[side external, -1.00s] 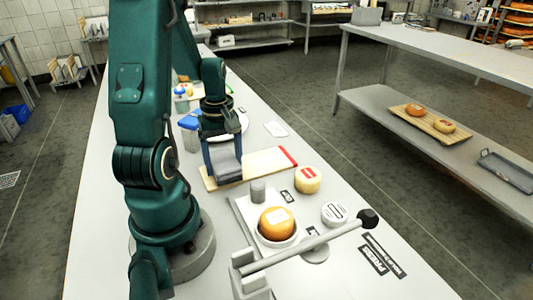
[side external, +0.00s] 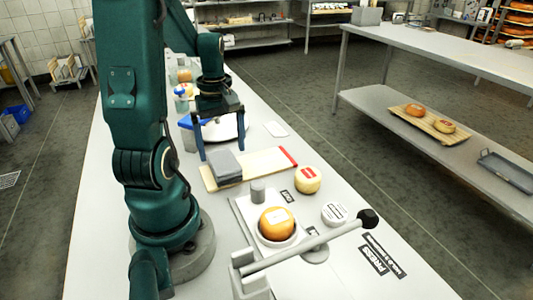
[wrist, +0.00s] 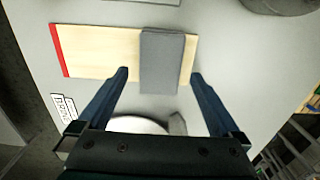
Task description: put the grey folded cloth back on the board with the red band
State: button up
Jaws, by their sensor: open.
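The grey folded cloth (side external: 225,165) lies across the wooden board with the red band (side external: 262,164), towards the end away from the band. In the wrist view the cloth (wrist: 161,62) crosses the board (wrist: 100,50), its lower part extending past the board's edge. The red band (wrist: 60,50) is at the far left end there. My gripper (side external: 222,150) is open and empty, raised above and behind the cloth. In the wrist view its two fingers (wrist: 160,75) are spread wide, one to each side of the cloth, apart from it.
An orange cheese wheel (side external: 277,222) sits in the press with its long lever (side external: 310,243). A pale cheese with a red label (side external: 307,180) and a white-labelled round (side external: 334,213) stand nearby. A blue-lidded container (side external: 187,132) and a white plate (side external: 228,128) are behind the board.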

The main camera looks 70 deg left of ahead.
aim_at(224, 160)
notch_tip(224, 160, up, 7)
jog(key=d+r+m+t, duration=0.1)
jog(key=d+m+t, duration=0.1)
jog(key=d+m, duration=0.7)
jog(key=w+d+r+m+t, duration=0.1)
jog(key=d+m+t, duration=0.2)
jog(key=d+m, duration=0.6)
jog(key=shift+w+d+r+t, duration=0.15)
jog(key=shift+d+r+t, duration=0.2)
jog(key=shift+d, duration=0.75)
